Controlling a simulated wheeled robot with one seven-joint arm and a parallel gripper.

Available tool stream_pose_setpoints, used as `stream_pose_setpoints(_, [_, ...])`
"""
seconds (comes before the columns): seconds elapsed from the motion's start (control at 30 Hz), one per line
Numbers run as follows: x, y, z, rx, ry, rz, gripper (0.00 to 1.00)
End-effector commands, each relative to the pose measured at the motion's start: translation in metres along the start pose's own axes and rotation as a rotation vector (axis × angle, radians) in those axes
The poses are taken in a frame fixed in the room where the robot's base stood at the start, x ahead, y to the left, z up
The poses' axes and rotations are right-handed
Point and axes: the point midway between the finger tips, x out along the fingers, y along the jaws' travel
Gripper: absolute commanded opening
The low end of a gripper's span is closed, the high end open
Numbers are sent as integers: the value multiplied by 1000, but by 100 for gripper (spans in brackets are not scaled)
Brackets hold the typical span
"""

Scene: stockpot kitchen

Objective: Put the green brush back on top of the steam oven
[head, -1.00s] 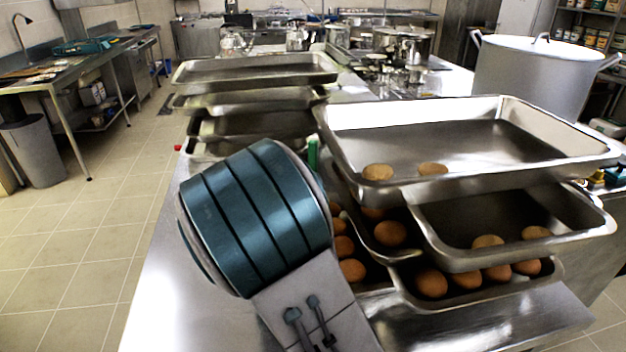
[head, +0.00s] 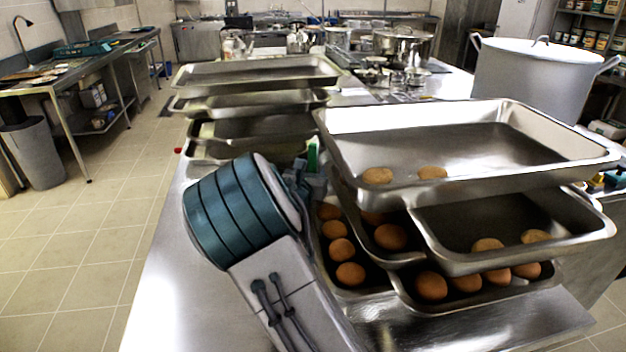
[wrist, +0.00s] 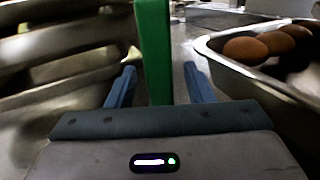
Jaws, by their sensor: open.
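The green brush (head: 313,155) stands upright on the steel counter, in the gap between the two groups of trays. In the wrist view the green brush (wrist: 154,50) is a tall green strip rising between my two blue fingers. My gripper (wrist: 158,82) is open, with one finger on each side of the brush and a gap showing on both sides. In the head view my gripper (head: 302,180) is small and partly hidden behind my arm, just in front of the brush. The lower part of the brush is hidden. I cannot make out which thing is the steam oven.
Stacked steel trays (head: 255,72) stand at the back left of the counter. Trays with brown eggs (head: 350,274) are close on the right, with a large tray (head: 335,120) overhanging them. A big stockpot (head: 540,85) stands behind. Open tiled floor (head: 75,240) lies to the left.

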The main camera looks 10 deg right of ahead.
Motion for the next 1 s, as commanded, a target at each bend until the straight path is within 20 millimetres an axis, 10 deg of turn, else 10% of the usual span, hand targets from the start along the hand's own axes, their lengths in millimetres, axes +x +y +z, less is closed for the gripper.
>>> stream_pose_setpoints(0.07, [0,0,0,0,0,0,44])
stream_pose_setpoints(0.23, [0,0,0,0,0,0,0])
stream_pose_setpoints(1.0, [-6,11,35,0,0,5,0])
